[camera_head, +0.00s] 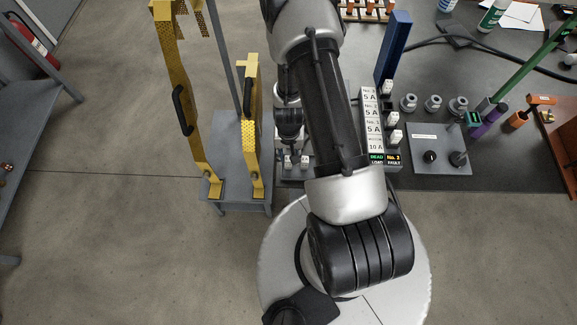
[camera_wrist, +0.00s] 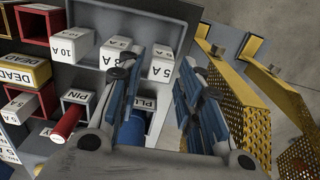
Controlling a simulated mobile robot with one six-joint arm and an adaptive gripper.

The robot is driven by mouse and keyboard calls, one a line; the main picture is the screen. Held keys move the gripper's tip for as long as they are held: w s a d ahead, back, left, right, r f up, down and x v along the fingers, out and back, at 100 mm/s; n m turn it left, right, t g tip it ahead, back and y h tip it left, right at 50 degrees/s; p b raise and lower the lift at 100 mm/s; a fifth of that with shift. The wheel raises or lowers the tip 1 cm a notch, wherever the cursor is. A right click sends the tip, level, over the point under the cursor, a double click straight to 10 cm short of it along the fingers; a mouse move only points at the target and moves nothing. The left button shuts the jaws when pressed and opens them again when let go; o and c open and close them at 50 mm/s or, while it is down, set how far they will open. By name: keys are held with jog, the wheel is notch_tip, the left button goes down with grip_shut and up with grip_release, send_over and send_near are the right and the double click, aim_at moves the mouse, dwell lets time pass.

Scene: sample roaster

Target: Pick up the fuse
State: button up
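No thing can be told for certain as the fuse. In the wrist view, a dark rack (camera_wrist: 138,22) holds white blocks marked with ratings, among them a 5 A block (camera_wrist: 162,63), a 3 A block (camera_wrist: 115,48) and a 10 A block (camera_wrist: 74,44). My gripper (camera_wrist: 162,100) is open, with its blue-padded fingers apart and nothing seen held between them. The 5 A block shows in the gap beyond the fingers, and the left finger partly covers a block marked PLU. In the head view, my arm hides most of the gripper and rack.
Yellow perforated guards (camera_wrist: 235,105) stand right of the rack; they also show in the head view (camera_head: 250,125). A fuse panel (camera_head: 370,125) with white inserts and a grey control box (camera_head: 438,150) stand on the dark bench. A red cylinder (camera_wrist: 68,122) is left of my fingers.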

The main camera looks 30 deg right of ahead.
aim_at(288, 158)
jog(key=shift+a+f+b, duration=0.1)
jog(key=shift+f+b, duration=2.6)
jog(key=shift+b, duration=0.1)
jog(key=shift+r, duration=0.1)
jog(key=shift+c, duration=0.3)
grip_shut()
